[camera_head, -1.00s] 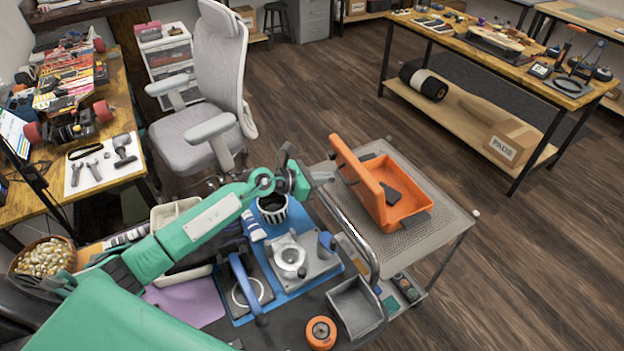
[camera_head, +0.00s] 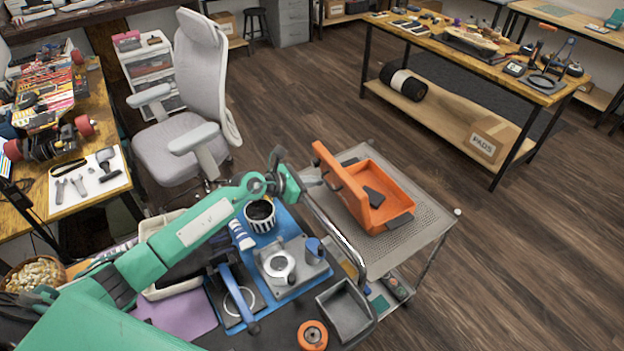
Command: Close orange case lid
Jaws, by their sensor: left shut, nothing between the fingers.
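The orange case (camera_head: 386,222) sits on the perforated grey top of a cart (camera_head: 425,238). Its lid (camera_head: 341,173) stands raised on the case's left side, so the case is open. A dark object (camera_head: 373,197) lies inside it. My left arm reaches in from the lower left, and my left gripper (camera_head: 309,181) is just left of the lid, a small gap apart as far as I can tell. Its fingers are small in view and look shut and empty. My right gripper is not in view.
A curved metal handle rail (camera_head: 345,247) runs between the cart and the near bench. The bench holds a blue mat with fixtures (camera_head: 291,262), a grey tray (camera_head: 346,309) and an orange roll (camera_head: 312,336). An office chair (camera_head: 190,120) stands behind my arm.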

